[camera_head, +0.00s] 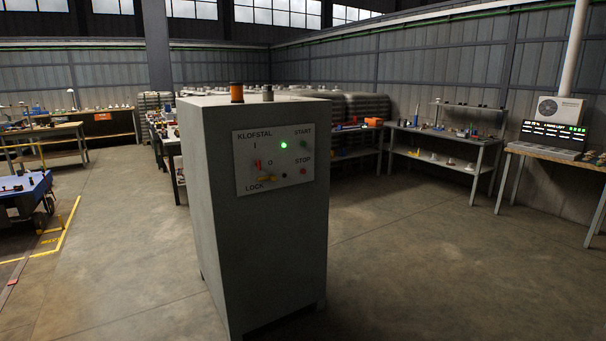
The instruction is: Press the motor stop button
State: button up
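A grey control cabinet (262,245) stands upright on the floor in the middle of the head view. Its upper front carries a light panel (257,145) marked KLOFSTAL, START, STOP and LOCK. The red stop button (303,171) is at the panel's lower right, beside the word STOP. A dark start button (303,144) sits above it, and a green lamp (283,145) is lit to its left. My gripper is not in view.
An orange beacon (237,92) tops the cabinet. Workbenches (440,137) with small parts line the back wall, and a lit display (553,134) is at right. A blue table (24,188) stands at left near yellow floor lines. The floor right of the cabinet is clear.

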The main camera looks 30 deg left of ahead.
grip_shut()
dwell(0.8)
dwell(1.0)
